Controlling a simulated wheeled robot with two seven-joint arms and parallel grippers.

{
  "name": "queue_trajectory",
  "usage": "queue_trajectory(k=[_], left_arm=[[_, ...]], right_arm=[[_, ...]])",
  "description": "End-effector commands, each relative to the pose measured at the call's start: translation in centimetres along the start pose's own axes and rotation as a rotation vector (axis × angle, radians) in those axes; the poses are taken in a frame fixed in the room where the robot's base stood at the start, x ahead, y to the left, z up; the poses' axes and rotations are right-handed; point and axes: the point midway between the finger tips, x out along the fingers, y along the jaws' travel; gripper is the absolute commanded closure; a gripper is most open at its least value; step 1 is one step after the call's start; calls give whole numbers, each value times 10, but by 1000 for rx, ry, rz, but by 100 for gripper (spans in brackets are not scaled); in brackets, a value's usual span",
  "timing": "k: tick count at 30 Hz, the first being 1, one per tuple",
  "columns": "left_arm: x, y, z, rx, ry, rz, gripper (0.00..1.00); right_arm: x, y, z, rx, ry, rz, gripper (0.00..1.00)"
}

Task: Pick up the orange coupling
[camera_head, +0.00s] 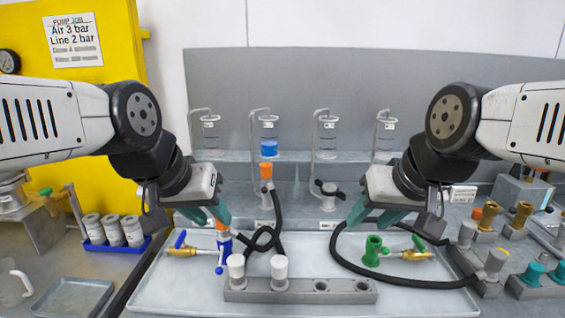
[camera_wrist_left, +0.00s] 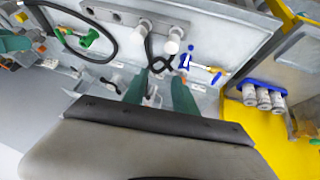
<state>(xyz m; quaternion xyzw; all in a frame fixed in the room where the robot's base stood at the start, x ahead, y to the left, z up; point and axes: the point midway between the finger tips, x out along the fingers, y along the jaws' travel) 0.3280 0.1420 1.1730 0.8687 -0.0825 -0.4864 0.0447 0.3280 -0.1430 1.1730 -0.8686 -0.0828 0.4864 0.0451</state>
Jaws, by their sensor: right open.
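An orange coupling (camera_head: 266,170) sits at the top end of a black hose, below a blue-filled glass in the head view. Another orange piece (camera_head: 222,227) shows at the top of a blue valve fitting (camera_head: 224,245) on the tray, and a third orange part (camera_head: 476,213) is on the right-hand blocks. I cannot tell which one is meant. My left gripper (camera_head: 208,216) is above the tray's left side, near the blue fitting; its fingers stand apart and empty in the left wrist view (camera_wrist_left: 161,88). My right gripper (camera_head: 393,222) is open above the green fitting, holding nothing.
A grey block (camera_head: 300,291) with two white caps stands at the tray's front. A looped black hose (camera_head: 340,262) and a green fitting (camera_head: 373,250) lie on the tray. Blue rack (camera_head: 118,245) with grey canisters is left. Brass parts stand on blocks at right.

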Motion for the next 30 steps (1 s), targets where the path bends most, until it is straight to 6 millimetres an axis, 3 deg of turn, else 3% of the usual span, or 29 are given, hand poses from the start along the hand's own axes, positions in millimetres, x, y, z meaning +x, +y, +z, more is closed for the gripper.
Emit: queue_trajectory(k=[10,14,16,20,23,30], left_arm=[[0,0,0,0,0,0,66],[0,0,-7,-1,-4,-1,41],[2,-1,-20,-2,-12,-5,39],[11,-3,-67,-6,-38,-21,39],[26,-4,-113,-9,-60,-39,39],[92,-2,-213,-16,-107,-93,39]], right_arm=[[0,0,0,0,0,0,56],[0,0,0,0,0,0,56],[0,0,0,0,0,0,56],[0,0,0,0,0,0,56],[0,0,0,0,0,0,56],[0,0,0,0,0,0,56]])
